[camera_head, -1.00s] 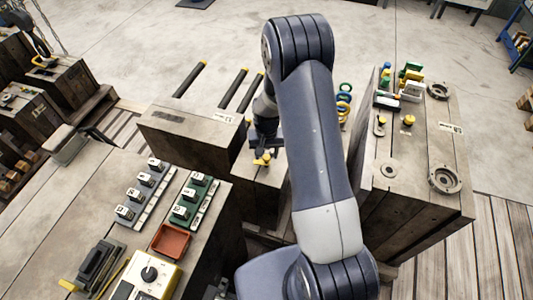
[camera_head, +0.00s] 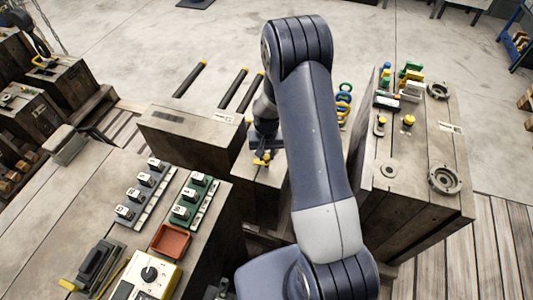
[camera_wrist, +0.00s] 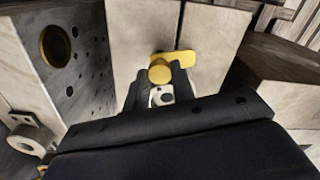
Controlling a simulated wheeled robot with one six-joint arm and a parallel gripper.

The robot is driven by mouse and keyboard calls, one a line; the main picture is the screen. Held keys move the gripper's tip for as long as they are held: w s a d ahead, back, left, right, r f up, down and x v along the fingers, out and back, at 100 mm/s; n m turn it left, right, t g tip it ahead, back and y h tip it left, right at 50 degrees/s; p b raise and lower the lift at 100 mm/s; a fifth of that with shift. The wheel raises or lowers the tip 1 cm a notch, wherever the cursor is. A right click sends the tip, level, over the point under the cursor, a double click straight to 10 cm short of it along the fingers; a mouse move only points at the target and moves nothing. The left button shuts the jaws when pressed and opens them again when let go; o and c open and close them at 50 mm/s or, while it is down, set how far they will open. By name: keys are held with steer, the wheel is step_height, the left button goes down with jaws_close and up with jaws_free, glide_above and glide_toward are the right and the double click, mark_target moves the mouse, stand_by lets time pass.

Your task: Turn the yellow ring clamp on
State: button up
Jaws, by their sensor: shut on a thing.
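A yellow piece with a rounded knob and a flat tab (camera_wrist: 178,58) shows at the fingertips in the wrist view. I take it for the yellow ring clamp; no ring shape on it is visible. My gripper (camera_wrist: 160,82) is shut on its knob, and the tab sticks out to the right beyond the fingers. In the head view the yellow piece (camera_head: 262,160) shows just below my gripper (camera_head: 264,148), over the wooden block in the middle. A pale fitting with a dark hole (camera_wrist: 162,95) sits between the fingers. What lies under the yellow piece is hidden.
A metal plate with a yellow-rimmed hole (camera_wrist: 56,45) stands close left of my gripper. A wooden block (camera_head: 195,135) stands left in the head view. The right block (camera_head: 420,175) carries metal rings and yellow-topped parts. A red tray (camera_head: 171,239) is at front left.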

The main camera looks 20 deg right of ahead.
steer(key=shift+m, duration=0.3)
steer(key=m+b, duration=0.2)
steer(key=m, duration=0.1)
steer(key=shift+f+m, duration=0.1)
steer(key=shift+m, duration=0.2)
steer(key=m+b, duration=0.1)
steer(key=m, duration=0.3)
steer(key=shift+m, duration=0.3)
steer(key=m+b, duration=0.1)
steer(key=m, duration=0.3)
steer(key=shift+m, duration=0.3)
steer(key=shift+m+b, duration=0.55)
steer(key=shift+m, duration=1.35)
steer(key=o, duration=1)
